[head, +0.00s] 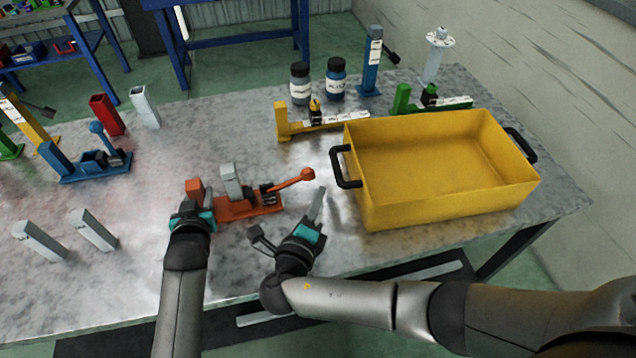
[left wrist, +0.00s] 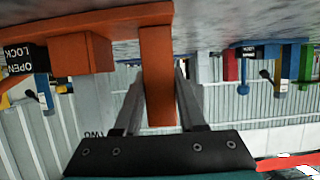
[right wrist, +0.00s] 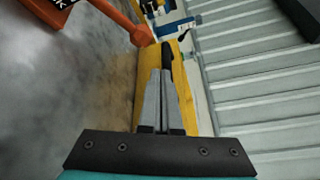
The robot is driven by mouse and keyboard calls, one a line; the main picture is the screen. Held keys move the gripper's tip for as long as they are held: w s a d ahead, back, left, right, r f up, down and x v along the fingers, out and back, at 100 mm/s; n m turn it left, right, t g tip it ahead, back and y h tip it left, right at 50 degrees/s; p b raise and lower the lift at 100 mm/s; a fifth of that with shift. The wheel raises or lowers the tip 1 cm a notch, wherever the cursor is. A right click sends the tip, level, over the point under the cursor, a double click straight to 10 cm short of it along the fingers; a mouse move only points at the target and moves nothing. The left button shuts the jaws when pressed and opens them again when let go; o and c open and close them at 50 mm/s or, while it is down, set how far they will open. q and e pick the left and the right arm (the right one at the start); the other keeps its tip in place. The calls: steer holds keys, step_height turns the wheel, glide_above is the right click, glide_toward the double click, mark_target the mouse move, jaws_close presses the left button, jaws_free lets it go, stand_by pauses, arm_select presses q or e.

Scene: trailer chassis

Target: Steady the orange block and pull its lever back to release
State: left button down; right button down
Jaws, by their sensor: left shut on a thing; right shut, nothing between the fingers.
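The orange block (head: 246,207) lies on the metal table, with a grey upright piece (head: 231,180) standing in it. Its orange lever (head: 294,180) reaches right and ends in a round knob. My left gripper (head: 193,208) is shut on the upright left end of the block, which also shows between the fingers in the left wrist view (left wrist: 158,75). My right gripper (head: 318,205) is shut and empty, just below and right of the lever knob, apart from it. In the right wrist view, the lever (right wrist: 125,22) is at the top, ahead of the shut fingers (right wrist: 160,100).
A yellow bin (head: 400,215) with black handles stands right of my right gripper. A yellow fixture (head: 320,123) and two dark jars (head: 336,80) stand behind. A blue fixture (head: 85,165) and two grey posts (head: 92,230) are at left.

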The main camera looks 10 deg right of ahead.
mark_target(291, 182)
steer(key=shift+n+g+h, duration=0.4)
steer(key=shift+g, duration=0.3)
steer(key=s+f, duration=0.2)
steer(key=s, duration=0.1)
steer(key=shift+s+a+f, duration=0.15)
steer(key=shift+s+a, duration=0.05)
steer(key=shift+w+d, duration=0.1)
steer(key=x, duration=0.9)
steer(key=shift+w+d, duration=0.1)
steer(key=shift+w, duration=0.05)
steer(key=a, duration=0.1)
steer(key=w+a, duration=0.1)
steer(key=shift+w+a+r, duration=0.15)
steer(key=shift+a+r, duration=0.1)
steer(key=shift+r, duration=0.1)
steer(key=shift+w+a+r, duration=0.15)
steer(key=shift+a+r, duration=0.05)
steer(key=shift+a, duration=0.25)
steer(key=shift+r, duration=0.15)
steer(key=shift+a+r+n, duration=0.15)
steer(key=shift+r+n, duration=0.05)
steer(key=shift+n, duration=0.1)
steer(key=shift+a+r+t+h, duration=0.2)
steer(key=shift+r+t+h, duration=0.1)
steer(key=shift+r, duration=0.2)
